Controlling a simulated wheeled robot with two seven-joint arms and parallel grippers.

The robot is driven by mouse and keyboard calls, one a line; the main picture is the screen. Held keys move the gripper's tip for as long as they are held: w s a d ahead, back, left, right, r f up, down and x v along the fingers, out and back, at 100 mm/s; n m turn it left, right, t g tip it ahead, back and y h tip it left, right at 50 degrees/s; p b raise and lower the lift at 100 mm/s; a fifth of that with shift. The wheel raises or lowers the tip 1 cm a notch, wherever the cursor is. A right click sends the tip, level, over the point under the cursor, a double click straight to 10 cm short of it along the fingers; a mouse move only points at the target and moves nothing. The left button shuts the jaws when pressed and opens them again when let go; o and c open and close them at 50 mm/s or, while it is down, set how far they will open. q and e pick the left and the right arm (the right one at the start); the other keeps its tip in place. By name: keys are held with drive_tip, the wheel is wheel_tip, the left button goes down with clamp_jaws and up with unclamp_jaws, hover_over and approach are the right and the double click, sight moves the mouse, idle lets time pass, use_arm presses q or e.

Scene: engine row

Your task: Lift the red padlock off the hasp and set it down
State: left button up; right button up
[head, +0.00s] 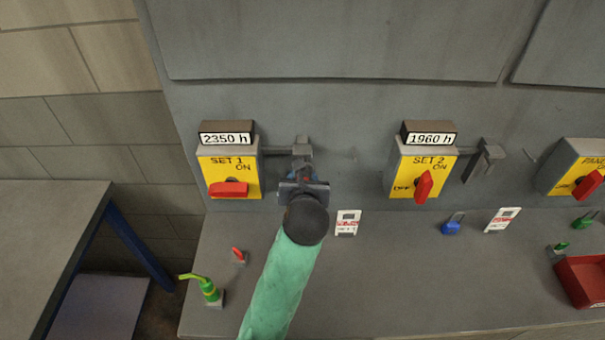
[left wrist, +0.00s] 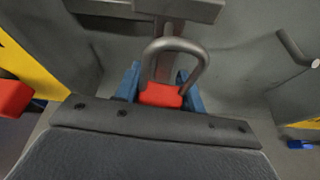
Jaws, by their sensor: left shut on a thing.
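The red padlock (left wrist: 160,95) shows in the left wrist view with its grey shackle (left wrist: 178,45) pointing up. My left gripper (left wrist: 158,88) has its blue fingers on either side of the red body and is shut on it. The grey hasp (left wrist: 170,12) is just above and behind the shackle; I cannot tell whether the shackle still passes through it. In the head view my left gripper (head: 303,178) is in front of the hasp (head: 302,150) beside the SET 1 box (head: 230,170), and it hides most of the padlock. My right gripper is not in view.
The grey shelf (head: 390,285) below has free room in front. On it are a blue padlock (head: 452,224), white tags (head: 347,222), a green-yellow item (head: 207,288), a small red item (head: 238,255) and a red bin (head: 582,280). The SET 2 box (head: 423,170) stands right.

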use_arm(q)
drive_tip(key=shift+s, duration=2.55)
